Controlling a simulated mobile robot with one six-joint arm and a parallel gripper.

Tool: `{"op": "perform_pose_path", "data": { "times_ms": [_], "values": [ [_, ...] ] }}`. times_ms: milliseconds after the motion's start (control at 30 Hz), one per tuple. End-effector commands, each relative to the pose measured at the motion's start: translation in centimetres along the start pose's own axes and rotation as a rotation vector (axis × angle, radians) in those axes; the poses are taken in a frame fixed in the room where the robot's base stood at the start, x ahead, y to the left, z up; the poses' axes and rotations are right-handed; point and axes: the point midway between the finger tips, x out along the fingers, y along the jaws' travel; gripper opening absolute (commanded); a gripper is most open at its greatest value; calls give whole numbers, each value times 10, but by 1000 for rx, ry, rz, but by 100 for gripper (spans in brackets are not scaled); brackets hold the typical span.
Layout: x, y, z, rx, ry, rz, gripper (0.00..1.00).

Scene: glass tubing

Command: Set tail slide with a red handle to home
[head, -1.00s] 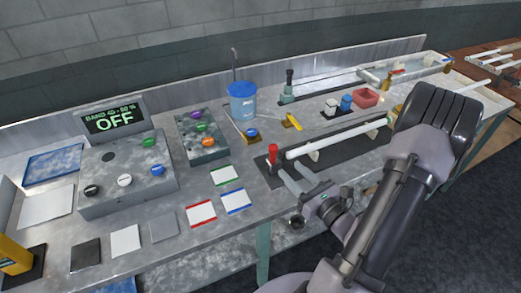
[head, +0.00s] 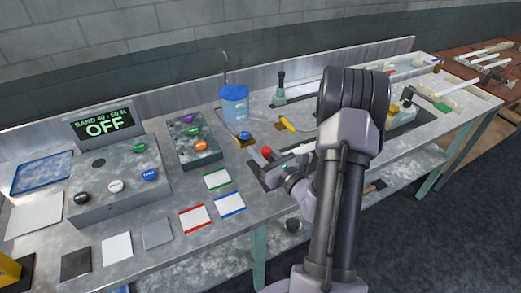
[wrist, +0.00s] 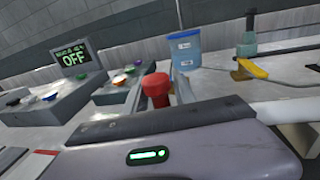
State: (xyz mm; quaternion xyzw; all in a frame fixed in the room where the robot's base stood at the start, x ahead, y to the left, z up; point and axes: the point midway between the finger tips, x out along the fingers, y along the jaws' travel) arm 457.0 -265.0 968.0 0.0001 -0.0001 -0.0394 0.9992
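The red handle (head: 267,152) of the tail slide stands at the left end of the dark base plate (head: 256,171) on the bench. In the wrist view the red handle (wrist: 157,90) stands upright, just beyond the dark bar across my gripper body. In the head view my gripper (head: 273,172) is low over the plate, right by the handle. My arm hides much of the plate and slide. A white tube (head: 298,150) runs right from near the handle.
A blue bucket (head: 234,103) and a green stand with a dark handle (head: 280,89) are behind. A yellow-handled piece (head: 286,124) lies nearby. Left are a button box (head: 196,151) and a control box (head: 118,180) whose display (head: 103,125) reads OFF. Coloured cards lie in front.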

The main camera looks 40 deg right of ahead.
Motion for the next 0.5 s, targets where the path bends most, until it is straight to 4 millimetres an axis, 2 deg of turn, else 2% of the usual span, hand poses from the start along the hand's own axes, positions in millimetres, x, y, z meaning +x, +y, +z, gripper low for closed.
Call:
{"op": "perform_pose_path", "data": {
  "times_ms": [33,133,500],
  "values": [
    [0,0,0,0,0,0,20],
    [0,0,0,0,0,0,0],
    [0,0,0,0,1,0,0]
  ]
}}
